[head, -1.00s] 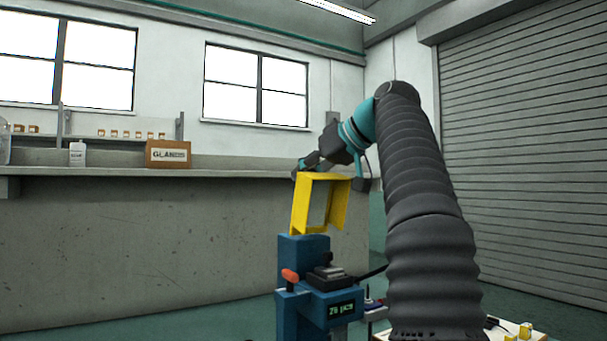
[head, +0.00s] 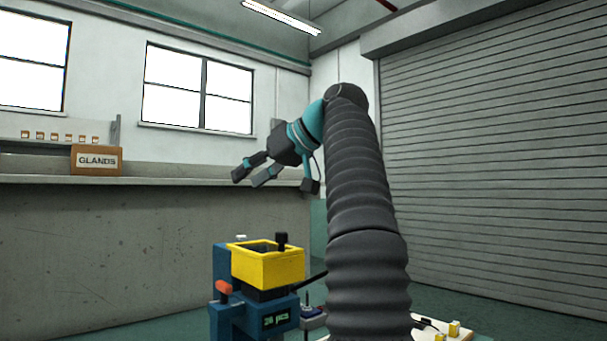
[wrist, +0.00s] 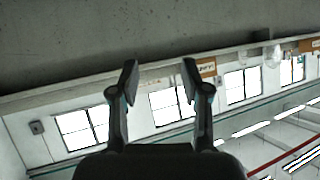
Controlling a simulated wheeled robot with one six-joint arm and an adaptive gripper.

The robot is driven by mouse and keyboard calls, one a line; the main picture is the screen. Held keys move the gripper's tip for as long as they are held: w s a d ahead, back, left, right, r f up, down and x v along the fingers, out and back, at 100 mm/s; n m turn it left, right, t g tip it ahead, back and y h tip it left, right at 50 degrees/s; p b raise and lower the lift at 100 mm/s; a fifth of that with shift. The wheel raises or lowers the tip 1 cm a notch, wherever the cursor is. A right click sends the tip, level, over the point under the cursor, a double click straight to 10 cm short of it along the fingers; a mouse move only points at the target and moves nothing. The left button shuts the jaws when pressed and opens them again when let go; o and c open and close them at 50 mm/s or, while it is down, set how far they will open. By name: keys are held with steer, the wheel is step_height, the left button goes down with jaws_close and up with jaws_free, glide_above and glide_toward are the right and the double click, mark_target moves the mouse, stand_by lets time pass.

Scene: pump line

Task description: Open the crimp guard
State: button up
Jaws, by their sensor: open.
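The yellow crimp guard (head: 268,267) is down over the top of the blue crimp machine (head: 222,318). It is a box-like frame with an opening in its upper face and a black knob (head: 282,240) standing at its top edge. My gripper (head: 247,179) is open and empty, in the air above and slightly left of the guard, apart from it. In the wrist view its two fingers (wrist: 159,80) are spread with nothing between them; the guard is not in that view. The tooling under the guard is mostly hidden.
An orange-red handle (head: 223,287) and a small green-lit display (head: 276,319) are on the machine. A long bench (head: 200,180) with a GLANDS box (head: 97,160) runs behind. A pale surface with small yellow parts (head: 453,329) is at lower right.

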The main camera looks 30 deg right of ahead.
steer(key=s+d, duration=0.5)
steer(key=s, duration=0.6)
steer(key=shift+d, duration=0.25)
stand_by(0.4)
